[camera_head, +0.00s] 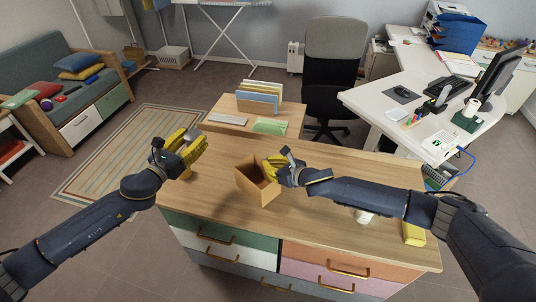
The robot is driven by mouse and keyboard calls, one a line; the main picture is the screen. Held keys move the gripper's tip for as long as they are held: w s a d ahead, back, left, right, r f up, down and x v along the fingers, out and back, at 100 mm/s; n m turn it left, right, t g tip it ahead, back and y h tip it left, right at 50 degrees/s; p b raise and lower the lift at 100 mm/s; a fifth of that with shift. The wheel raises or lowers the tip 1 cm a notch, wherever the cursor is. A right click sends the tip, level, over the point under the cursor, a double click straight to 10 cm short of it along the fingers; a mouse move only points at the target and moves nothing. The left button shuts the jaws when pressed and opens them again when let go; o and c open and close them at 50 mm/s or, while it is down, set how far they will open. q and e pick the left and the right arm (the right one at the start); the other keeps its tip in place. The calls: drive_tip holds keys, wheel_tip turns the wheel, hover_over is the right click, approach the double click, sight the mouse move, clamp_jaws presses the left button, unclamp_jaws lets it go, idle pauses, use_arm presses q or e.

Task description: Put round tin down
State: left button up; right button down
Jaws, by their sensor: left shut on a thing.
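My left gripper (190,152), with yellow fingers, is above the left end of the wooden desk top. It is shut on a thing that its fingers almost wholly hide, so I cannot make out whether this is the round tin. My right gripper (274,166) is at the right rim of an open brown box (252,186) near the middle of the desk. Whether its fingers are open or shut is unclear. A small white round thing (365,217) stands at the desk's front, partly hidden by my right forearm. I cannot tell what it is.
The wooden desk top (320,230) has bare room in front of and right of the box. A yellow block (413,233) is at its front right corner. A smaller table (290,117) behind holds files (258,101), a keyboard (227,118) and a green folder (270,127).

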use_arm(q)
drive_tip(key=s+d+f, duration=0.6)
drive_tip(key=s, duration=0.5)
drive_tip(key=s+d+f, duration=0.6)
drive_tip(key=s, duration=0.4)
drive_tip(key=s+d+f, duration=0.6)
drive_tip(key=s, duration=0.5)
hover_over(299, 194)
drive_tip(key=v, duration=0.4)
drive_tip(key=shift+w+a+m+g+h, duration=0.15)
drive_tip(key=shift+m+g+h, duration=0.15)
drive_tip(key=shift+h, duration=0.1)
drive_tip(key=shift+f+x, duration=0.2)
drive_tip(key=shift+x, duration=0.85)
drive_tip(key=shift+f+x, duration=0.25)
drive_tip(key=shift+x, duration=0.8)
drive_tip(key=shift+f, duration=0.4)
drive_tip(key=o, duration=1.2)
drive_tip(key=shift+f, duration=0.1)
